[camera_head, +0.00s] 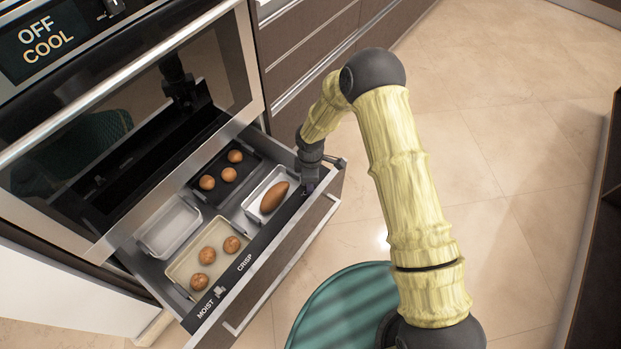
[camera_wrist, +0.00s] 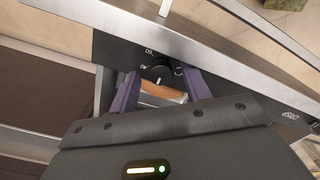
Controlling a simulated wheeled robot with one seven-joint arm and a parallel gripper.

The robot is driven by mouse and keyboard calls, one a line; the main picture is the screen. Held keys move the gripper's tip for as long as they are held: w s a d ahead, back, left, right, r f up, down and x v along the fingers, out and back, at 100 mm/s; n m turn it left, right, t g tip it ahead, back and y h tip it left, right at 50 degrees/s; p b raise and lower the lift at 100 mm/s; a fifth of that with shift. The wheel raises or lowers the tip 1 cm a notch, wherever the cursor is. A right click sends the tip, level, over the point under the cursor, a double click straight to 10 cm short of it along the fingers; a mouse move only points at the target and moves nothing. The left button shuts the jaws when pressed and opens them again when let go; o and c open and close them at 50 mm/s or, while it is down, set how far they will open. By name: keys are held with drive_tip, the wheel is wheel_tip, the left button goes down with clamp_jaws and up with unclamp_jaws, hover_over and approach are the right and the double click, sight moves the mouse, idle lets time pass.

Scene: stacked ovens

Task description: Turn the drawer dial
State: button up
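The open drawer (camera_head: 262,268) has a dark strip along its top front edge, printed MOIST and CRISP. The drawer dial (camera_wrist: 156,71) is a black round knob with a light pointer mark, in the wrist view; in the head view my gripper hides it. My gripper (camera_head: 306,188) is over the right end of the strip. In the wrist view, the two purple fingers of my gripper (camera_wrist: 160,76) stand apart on either side of the dial, open. I cannot tell whether they touch it.
The drawer holds trays with several brown rolls (camera_head: 207,255) and a sweet potato (camera_head: 273,196). A small slider (camera_head: 219,291) sits between MOIST and CRISP. The oven (camera_head: 130,120) stands above the drawer, showing OFF and COOL. The tiled floor (camera_head: 500,130) at right is clear.

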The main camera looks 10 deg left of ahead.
wheel_tip(320, 180, up, 17)
drive_tip(key=p, duration=0.3)
drive_tip(key=shift+r+p, duration=0.2)
drive_tip(key=shift+p, duration=0.1)
drive_tip(key=shift+d, duration=0.1)
idle(0.4)
drive_tip(key=s+d+r+m+t, duration=0.1)
drive_tip(key=d+r+m, duration=0.4)
drive_tip(key=d, duration=0.3)
drive_tip(key=s+d+r+m, duration=0.2)
drive_tip(key=d+r+m, duration=0.3)
drive_tip(key=d, duration=0.3)
drive_tip(key=s+d+r+m+t, duration=0.2)
drive_tip(key=s+d+r+m, duration=0.3)
drive_tip(key=s+d+m, duration=0.6)
wheel_tip(320, 180, up, 24)
drive_tip(key=w+d+p, duration=0.1)
drive_tip(key=p, duration=2.2)
drive_tip(key=shift+w+n, duration=0.2)
drive_tip(key=shift+n, duration=0.1)
